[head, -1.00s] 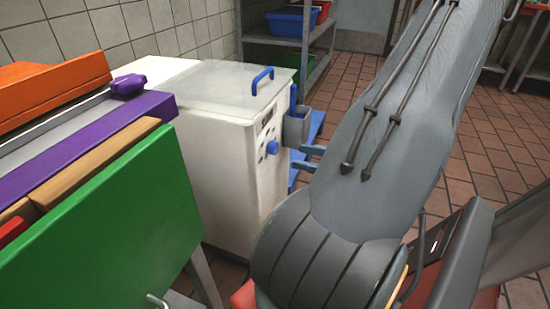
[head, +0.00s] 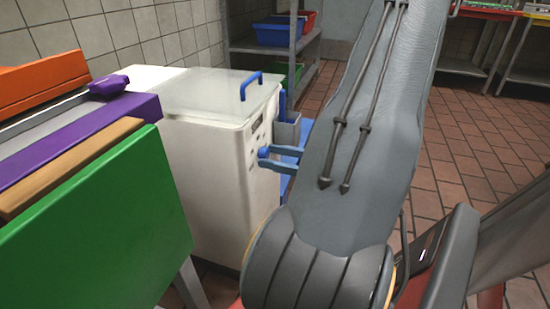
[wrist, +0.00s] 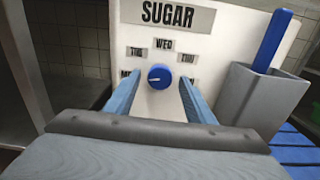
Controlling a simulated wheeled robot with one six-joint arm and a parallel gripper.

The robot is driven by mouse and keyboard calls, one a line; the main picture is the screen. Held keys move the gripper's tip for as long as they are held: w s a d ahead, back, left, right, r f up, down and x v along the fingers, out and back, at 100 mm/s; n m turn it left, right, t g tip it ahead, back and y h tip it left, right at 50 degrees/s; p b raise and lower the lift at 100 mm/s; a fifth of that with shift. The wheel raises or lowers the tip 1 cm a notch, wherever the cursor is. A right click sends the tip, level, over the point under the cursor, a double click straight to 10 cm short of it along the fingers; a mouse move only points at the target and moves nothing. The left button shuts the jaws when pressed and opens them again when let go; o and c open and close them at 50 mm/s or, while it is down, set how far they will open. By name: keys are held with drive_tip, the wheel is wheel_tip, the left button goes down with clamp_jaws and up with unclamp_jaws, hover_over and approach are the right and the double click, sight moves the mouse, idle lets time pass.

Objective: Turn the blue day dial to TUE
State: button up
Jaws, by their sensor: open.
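The blue day dial (wrist: 159,76) is a round knob on the white face of the SUGAR bin (head: 222,140). Its pale mark points left, toward a partly hidden label starting with M. The TUE label (wrist: 137,53) is up and left of the dial, WED (wrist: 163,44) is above it, and THU (wrist: 187,58) is up and right. My gripper (wrist: 160,84) is open, with one blue-grey finger on each side of the dial. I cannot tell whether either finger touches it. In the head view the dial (head: 262,153) sits at the fingertips.
A grey holder (wrist: 262,95) with a blue handle sticking up is fixed just right of the dial. The bin has a clear lid with a blue handle (head: 250,84). A green board (head: 100,230) stands at the near left. Tiled floor is open at the right.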

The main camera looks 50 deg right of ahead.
drive_tip(key=c, duration=1.1)
drive_tip(key=shift+o, duration=0.2)
drive_tip(key=shift+r+m+p, duration=0.1)
drive_tip(key=shift+m+p, duration=0.2)
drive_tip(key=shift+p, duration=0.4)
drive_tip(key=shift+s+m+p, duration=0.1)
drive_tip(key=shift+m+p, duration=0.4)
drive_tip(key=shift+p, duration=0.55)
drive_tip(key=m+p, duration=0.3)
drive_tip(key=p, duration=0.2)
drive_tip(key=shift+a+r, duration=0.1)
drive_tip(key=m+p, duration=0.5)
drive_tip(key=shift+f, duration=0.2)
